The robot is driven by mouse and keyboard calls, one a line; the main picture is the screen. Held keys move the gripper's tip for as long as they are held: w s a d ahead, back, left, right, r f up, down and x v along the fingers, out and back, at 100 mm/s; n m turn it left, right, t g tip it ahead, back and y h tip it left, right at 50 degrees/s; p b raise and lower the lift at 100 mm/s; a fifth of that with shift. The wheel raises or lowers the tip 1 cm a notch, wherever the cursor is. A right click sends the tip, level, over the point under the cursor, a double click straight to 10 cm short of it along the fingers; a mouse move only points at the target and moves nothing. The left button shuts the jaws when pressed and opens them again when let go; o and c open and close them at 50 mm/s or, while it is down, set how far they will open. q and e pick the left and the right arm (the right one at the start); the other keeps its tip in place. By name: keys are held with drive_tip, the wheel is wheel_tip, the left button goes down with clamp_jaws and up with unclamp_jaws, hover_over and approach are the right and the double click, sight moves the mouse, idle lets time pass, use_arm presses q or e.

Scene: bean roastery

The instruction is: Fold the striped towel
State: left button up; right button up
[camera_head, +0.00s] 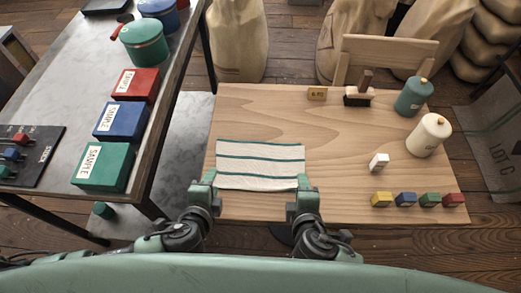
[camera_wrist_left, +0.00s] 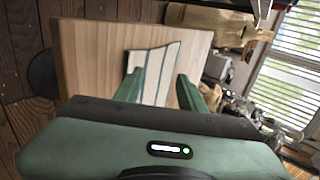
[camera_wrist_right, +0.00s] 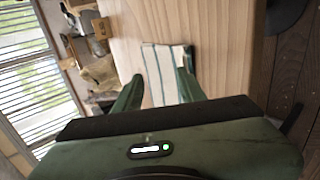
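The striped towel (camera_head: 260,153), off-white with dark green stripes, lies spread flat on the wooden table, near its left front side. My left gripper (camera_head: 206,182) is at the towel's near left corner, and my right gripper (camera_head: 303,193) is at its near right corner. In the left wrist view, the fingers are apart with the towel (camera_wrist_left: 153,75) visible beyond and between them. In the right wrist view, the fingers are also apart, with the towel (camera_wrist_right: 163,72) between and beyond them. Contact with the cloth cannot be told. The near corners are partly hidden by the grippers.
On the table (camera_head: 340,135) stand a teal canister (camera_head: 413,97), a cream canister (camera_head: 428,136), a white block (camera_head: 379,162), a brush (camera_head: 359,93) and several small coloured blocks. A metal bench (camera_head: 60,95) with sample boxes is at left.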

use_arm(q)
drive_tip(key=s+r, duration=0.1)
drive_tip(key=r, duration=0.1)
drive_tip(key=s+r, duration=0.2)
drive_tip(key=shift+s+r, duration=0.3)
drive_tip(key=shift+r, duration=0.05)
use_arm(e)
drive_tip(key=s+r, duration=0.3)
drive_tip(key=r, duration=0.1)
drive_tip(key=shift+s+r, duration=0.3)
drive_tip(key=shift+s, duration=0.1)
drive_tip(key=shift+w, duration=0.1)
drive_tip(key=shift+d, duration=0.1)
